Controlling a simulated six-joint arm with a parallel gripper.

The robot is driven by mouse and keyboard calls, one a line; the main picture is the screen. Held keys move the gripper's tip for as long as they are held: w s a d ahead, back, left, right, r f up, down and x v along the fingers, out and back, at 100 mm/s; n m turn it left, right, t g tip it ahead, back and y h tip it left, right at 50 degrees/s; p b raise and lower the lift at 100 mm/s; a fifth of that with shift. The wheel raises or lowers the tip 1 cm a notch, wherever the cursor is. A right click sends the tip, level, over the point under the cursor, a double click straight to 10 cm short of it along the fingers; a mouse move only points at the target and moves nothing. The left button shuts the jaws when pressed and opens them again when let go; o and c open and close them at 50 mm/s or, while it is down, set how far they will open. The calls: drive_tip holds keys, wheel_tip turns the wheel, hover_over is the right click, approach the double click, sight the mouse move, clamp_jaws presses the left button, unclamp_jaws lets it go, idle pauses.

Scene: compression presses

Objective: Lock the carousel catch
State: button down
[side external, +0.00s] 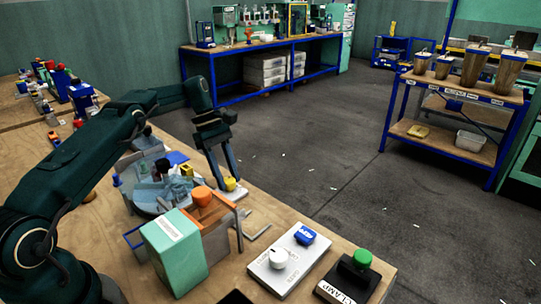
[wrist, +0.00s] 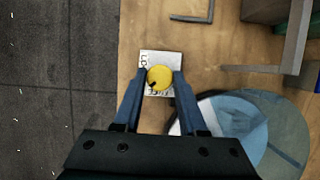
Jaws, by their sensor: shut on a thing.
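The catch is a yellow round knob (wrist: 159,76) on a small silver plate (wrist: 147,57) with partly hidden lettering. In the wrist view a dark mark on the knob points to the lower left. The knob also shows in the side view (side external: 230,184), near the bench edge. My gripper (wrist: 160,80) points down with one finger on each side of the knob, shut on it. In the side view my gripper (side external: 231,181) stands over it. The round carousel (side external: 146,203) is beside it, holding several small parts; its pale blue disc shows in the wrist view (wrist: 268,128).
A green box (side external: 174,250) and an orange-topped fixture (side external: 205,202) stand in front of the carousel. A white-knob plate (side external: 280,258) and a black clamp unit with green button (side external: 355,270) are nearer the front. The bench drops to floor behind the catch.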

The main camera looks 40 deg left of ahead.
drive_tip(key=shift+r, duration=0.1)
drive_tip(key=shift+c, duration=2.3)
unclamp_jaws()
drive_tip(key=shift+n, duration=0.5)
